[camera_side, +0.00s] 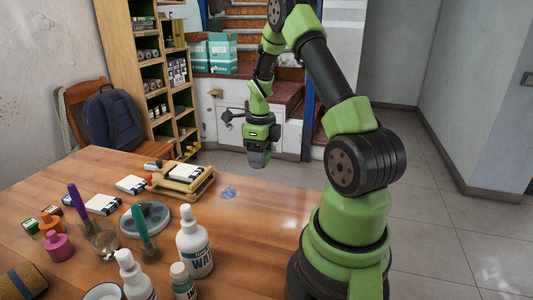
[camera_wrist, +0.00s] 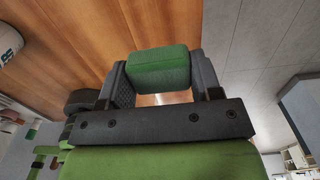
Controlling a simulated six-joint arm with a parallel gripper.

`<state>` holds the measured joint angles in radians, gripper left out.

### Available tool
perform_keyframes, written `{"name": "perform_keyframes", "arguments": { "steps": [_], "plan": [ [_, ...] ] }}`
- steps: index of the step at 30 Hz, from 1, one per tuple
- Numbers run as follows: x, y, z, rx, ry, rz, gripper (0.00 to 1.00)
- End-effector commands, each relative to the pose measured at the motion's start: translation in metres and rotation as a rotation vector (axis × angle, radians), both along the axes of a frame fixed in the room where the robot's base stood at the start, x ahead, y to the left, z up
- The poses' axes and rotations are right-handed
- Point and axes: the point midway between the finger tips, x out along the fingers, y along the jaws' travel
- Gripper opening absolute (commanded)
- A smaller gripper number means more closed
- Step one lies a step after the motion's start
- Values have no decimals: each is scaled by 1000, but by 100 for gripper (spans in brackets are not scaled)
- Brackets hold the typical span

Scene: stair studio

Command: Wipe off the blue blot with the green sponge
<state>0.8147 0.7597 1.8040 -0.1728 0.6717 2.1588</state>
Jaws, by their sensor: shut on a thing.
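My gripper (camera_side: 257,158) hangs above the far right part of the wooden table in the side view. In the wrist view my gripper (camera_wrist: 160,82) is shut on the green sponge (camera_wrist: 158,66), which sits between its two dark fingers. The sponge is hard to make out in the side view. The blue blot (camera_side: 228,193) is a small smear on the table, below and to the left of my gripper. The sponge is held clear of the table. I cannot see the blot in the wrist view.
A wooden rack (camera_side: 182,178) stands left of the blot. A white bottle (camera_side: 194,242) stands in front of it, with a smaller bottle (camera_side: 183,281) nearby. A round grey dish (camera_side: 155,214) and a glass (camera_side: 104,240) are further left. The table right of the blot is clear.

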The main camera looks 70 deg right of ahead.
Motion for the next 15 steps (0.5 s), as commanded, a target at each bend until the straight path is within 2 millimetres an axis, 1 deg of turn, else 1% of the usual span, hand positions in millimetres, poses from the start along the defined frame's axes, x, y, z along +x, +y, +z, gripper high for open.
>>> {"name": "perform_keyframes", "arguments": {
  "steps": [1,3,7,10,12,15],
  "plan": [
    [13,8,-3,0,-1,10,40],
    [32,21,-7,-1,0,13,40],
    [62,46,-13,0,0,11,40],
    [76,60,-16,-1,0,7,40],
    [81,65,-18,-1,0,5,40],
    [82,67,-22,0,1,0,40]
  ]
}}
